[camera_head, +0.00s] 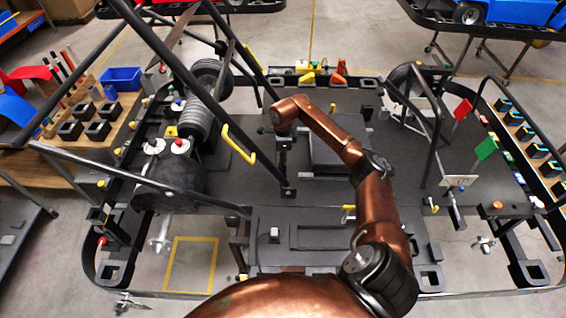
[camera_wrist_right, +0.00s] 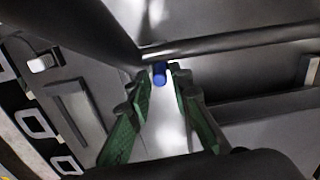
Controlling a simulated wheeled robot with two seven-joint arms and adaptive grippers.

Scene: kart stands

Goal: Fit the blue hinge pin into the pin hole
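The blue hinge pin (camera_wrist_right: 159,74) shows in the right wrist view, between the tips of the two green-padded fingers. My right gripper (camera_wrist_right: 161,76) looks shut on it, with the fingers close on either side. A dark tube of the kart frame runs just beyond the pin. In the head view my right gripper (camera_head: 284,152) points down over the middle of the kart, near the foot of a dark frame post. The pin is too small or hidden to make out there. I cannot make out the pin hole in either view. My left gripper is not in view.
Dark frame tubes rise on the left of the kart (camera_head: 330,205), and a yellow handle (camera_head: 238,145) hangs beside them. A black engine-like block (camera_head: 168,182) stands at left. A wooden bench at far left holds black boxes and a blue bin (camera_head: 121,78).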

